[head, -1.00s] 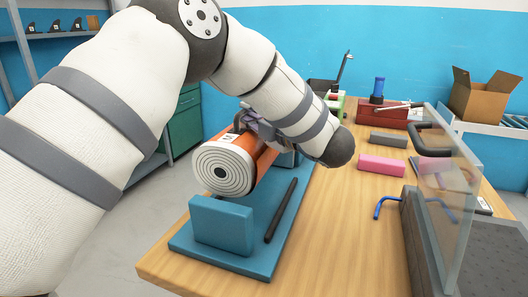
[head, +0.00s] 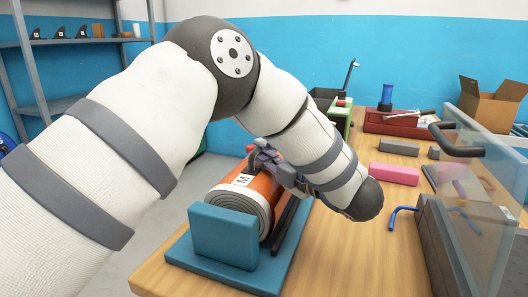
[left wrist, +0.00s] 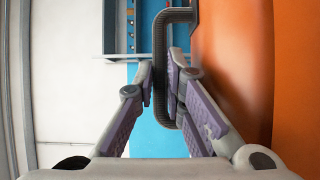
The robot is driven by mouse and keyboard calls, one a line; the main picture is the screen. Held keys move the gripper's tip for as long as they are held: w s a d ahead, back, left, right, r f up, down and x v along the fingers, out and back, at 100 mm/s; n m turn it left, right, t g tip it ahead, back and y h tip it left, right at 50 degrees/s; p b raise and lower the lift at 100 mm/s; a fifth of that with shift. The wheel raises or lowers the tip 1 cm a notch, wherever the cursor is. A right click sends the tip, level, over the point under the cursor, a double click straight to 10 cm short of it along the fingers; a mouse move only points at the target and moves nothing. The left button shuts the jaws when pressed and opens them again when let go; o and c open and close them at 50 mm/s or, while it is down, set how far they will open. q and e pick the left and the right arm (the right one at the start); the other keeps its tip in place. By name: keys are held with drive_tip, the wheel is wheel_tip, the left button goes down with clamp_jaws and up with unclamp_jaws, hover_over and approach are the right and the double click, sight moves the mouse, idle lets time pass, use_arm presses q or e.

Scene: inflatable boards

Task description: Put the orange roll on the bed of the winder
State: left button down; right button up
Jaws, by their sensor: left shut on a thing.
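The orange roll (head: 264,187) has a pale layered end with rings and a white label. It lies low over the blue winder (head: 225,234), behind its upright front block and beside a black bar (head: 284,226). The block hides its lower part, so I cannot tell whether it touches the bed. My left gripper (head: 274,160) is above the roll, at its upper side. In the left wrist view its fingers (left wrist: 163,78) are shut on the roll's dark handle (left wrist: 161,45), with the orange surface (left wrist: 232,70) close at the right. My right gripper is not in view.
A clear panel (head: 478,190) with a dark handle stands on a grey unit at the right. The table's middle front is clear.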

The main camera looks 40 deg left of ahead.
use_arm(q)
drive_tip(key=c, duration=1.7)
unclamp_jaws()
drive_tip(key=shift+o, duration=0.2)
drive_tip(key=shift+f, duration=0.1)
drive_tip(key=shift+r, duration=0.2)
drive_tip(key=v, duration=1.2)
drive_tip(key=shift+b, duration=0.35)
